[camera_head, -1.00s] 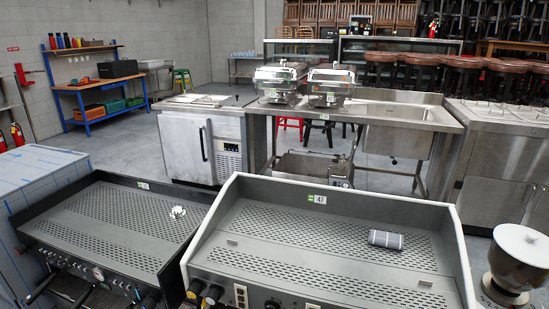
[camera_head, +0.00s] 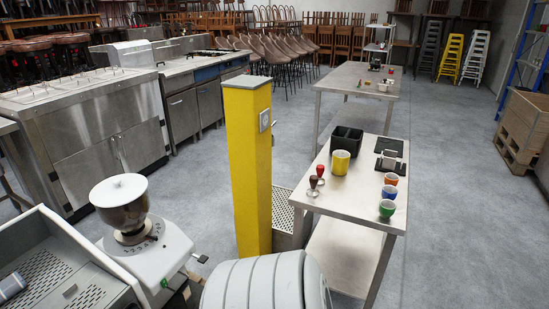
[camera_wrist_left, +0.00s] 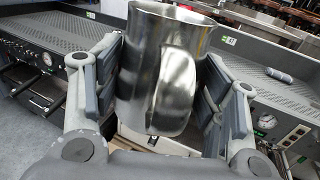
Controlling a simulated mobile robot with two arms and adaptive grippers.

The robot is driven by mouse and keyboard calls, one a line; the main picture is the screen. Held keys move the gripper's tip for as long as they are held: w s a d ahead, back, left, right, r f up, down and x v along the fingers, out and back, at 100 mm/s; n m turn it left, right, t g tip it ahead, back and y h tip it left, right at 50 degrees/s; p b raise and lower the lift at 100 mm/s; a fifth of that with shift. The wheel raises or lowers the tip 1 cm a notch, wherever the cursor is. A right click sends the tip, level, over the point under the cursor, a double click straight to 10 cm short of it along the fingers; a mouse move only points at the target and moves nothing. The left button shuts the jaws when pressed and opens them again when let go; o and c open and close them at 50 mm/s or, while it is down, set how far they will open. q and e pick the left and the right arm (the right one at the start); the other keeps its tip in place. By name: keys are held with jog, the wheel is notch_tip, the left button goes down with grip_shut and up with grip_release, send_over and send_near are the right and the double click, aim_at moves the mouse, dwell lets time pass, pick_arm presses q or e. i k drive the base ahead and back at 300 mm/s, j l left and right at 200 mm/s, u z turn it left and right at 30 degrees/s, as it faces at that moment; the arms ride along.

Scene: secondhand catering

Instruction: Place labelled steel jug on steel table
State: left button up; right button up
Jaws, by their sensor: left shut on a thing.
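A shiny steel jug (camera_wrist_left: 180,88) fills the middle of the left wrist view. My left gripper (camera_wrist_left: 160,68) is shut on it, with grey finger pads on both sides. No label shows on the side that I see. In the head view, a steel table (camera_head: 336,190) with a lower shelf stands right of centre. Another steel table (camera_head: 345,78) stands behind it. The jug and my left gripper are not in the head view. My right gripper is in neither view now.
A yellow post (camera_head: 248,165) stands left of the nearer table. A white grinder (camera_head: 130,215) stands at left.

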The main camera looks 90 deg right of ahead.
aim_at(347, 205)
jog(key=z, duration=2.5)
jog(key=i+l+z, duration=0.4)
jog(key=i+z, duration=0.2)
jog(key=i+l, duration=0.15)
jog(key=i, duration=0.25)
jog(key=i+l, duration=0.15)
jog(key=i, duration=0.25)
